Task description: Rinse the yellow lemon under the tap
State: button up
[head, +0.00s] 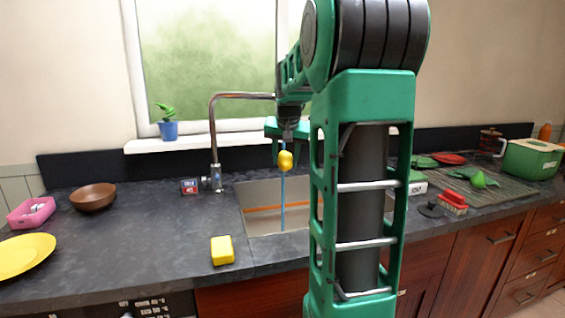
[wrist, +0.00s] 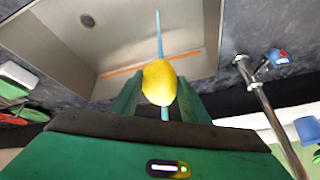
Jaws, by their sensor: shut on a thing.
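The yellow lemon (head: 286,160) is held above the sink (head: 250,192). It also shows in the wrist view (wrist: 159,80), between the green fingers. My gripper (head: 286,152) is shut on it; the fingers (wrist: 157,88) lie on either side. A thin blue stream of water (head: 283,205) runs down below the lemon into the sink. In the wrist view the stream (wrist: 158,35) shows on both sides of the lemon, in line with it. The chrome tap (head: 213,130) arches from the left; its spout end is hidden behind my arm.
A yellow sponge (head: 222,250) lies on the counter at the sink's front left. A brown bowl (head: 93,198), a pink container (head: 32,212) and a yellow plate (head: 24,256) are at left. A blue plant pot (head: 168,130) stands on the windowsill. My arm hides the sink's right part.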

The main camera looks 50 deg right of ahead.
aim_at(287, 165)
jog(key=shift+s+a, duration=2.25)
jog(key=shift+s, duration=0.05)
jog(key=s+a+r, duration=0.3)
jog(key=r, duration=0.1)
jog(key=shift+s+a, duration=0.25)
dwell(0.3)
dwell(0.8)
